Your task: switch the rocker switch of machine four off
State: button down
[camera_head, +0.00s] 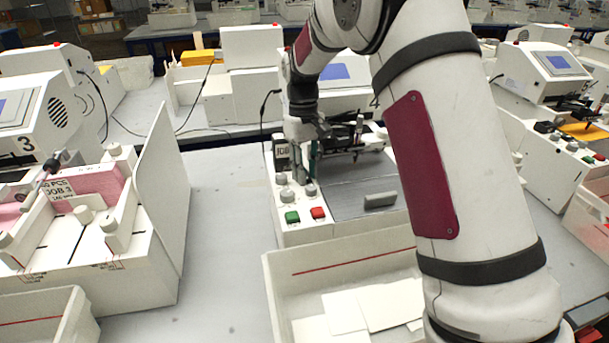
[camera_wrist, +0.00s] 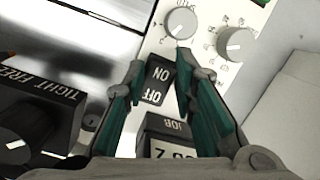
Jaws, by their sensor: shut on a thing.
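The black rocker switch (camera_wrist: 156,84), marked ON and OFF, is on a white panel in the wrist view. Its ON end faces the two grey knobs and its OFF end faces the JOB block. I cannot tell which end is pressed in. My gripper (camera_wrist: 160,62) has its green-padded fingers either side of the switch, closed on it. In the head view my gripper (camera_head: 304,170) points down at the back left of the middle machine (camera_head: 295,236).
Grey knobs (camera_wrist: 181,23) sit just beyond the fingertips. A green button (camera_head: 292,217) and a red button (camera_head: 318,213) are at the machine's front. A white bin with paper (camera_head: 283,285) stands before it. The machine marked 3 (camera_head: 25,144) is left, with clear table between.

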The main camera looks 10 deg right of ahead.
jog(key=shift+w+d+f+g+b, duration=0.15)
jog(key=shift+w+g+b, duration=0.2)
jog(key=shift+g+b, duration=0.25)
jog(key=shift+r+b, duration=0.2)
jog(key=shift+b, duration=0.15)
jog(key=c, duration=1.5)
grip_release()
jog(key=shift+o, duration=0.2)
jog(key=shift+s, duration=0.1)
jog(key=v, duration=1.2)
